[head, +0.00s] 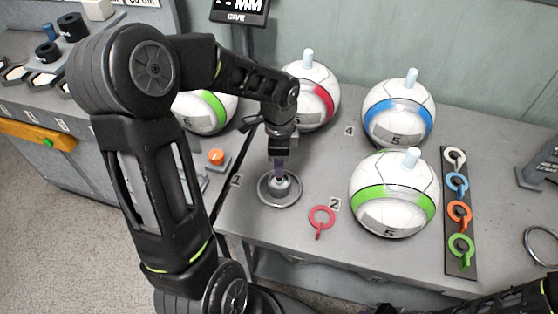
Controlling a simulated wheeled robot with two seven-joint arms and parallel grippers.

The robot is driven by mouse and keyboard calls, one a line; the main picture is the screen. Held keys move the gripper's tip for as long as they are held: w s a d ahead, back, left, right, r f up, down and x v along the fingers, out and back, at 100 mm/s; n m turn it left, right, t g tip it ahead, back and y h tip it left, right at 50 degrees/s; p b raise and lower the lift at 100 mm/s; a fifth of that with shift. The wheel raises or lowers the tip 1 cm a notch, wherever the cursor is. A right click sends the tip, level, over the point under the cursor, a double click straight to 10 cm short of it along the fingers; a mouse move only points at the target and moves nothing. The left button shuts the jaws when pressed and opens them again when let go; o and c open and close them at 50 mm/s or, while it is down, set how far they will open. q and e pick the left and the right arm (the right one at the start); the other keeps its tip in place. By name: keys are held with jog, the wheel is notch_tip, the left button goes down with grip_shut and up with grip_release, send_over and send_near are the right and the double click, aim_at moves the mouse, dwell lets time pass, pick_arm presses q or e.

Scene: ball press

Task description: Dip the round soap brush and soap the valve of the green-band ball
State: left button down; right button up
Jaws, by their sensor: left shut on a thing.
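Another green-band ball (218,103) is behind my left arm, partly hidden.
A red-band ball (322,92) and a blue-band ball (398,113) stand behind. A red ring tag (321,218) lies in front. A dark strip (456,262) with several coloured ring tags lies right of the balls. An orange button (216,156) is left of the dish.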

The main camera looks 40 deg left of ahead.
pick_arm(q)
jog(key=shift+f+b, duration=0.35)
jog(key=shift+f, duration=0.4)
jog(key=shift+r, duration=0.1)
notch_tip(320, 180, up, 3)
jog(key=p, duration=0.3)
jog(key=shift+r, duration=0.15)
jog(key=shift+r+p, duration=2.15)
jog(key=shift+r, duration=0.65)
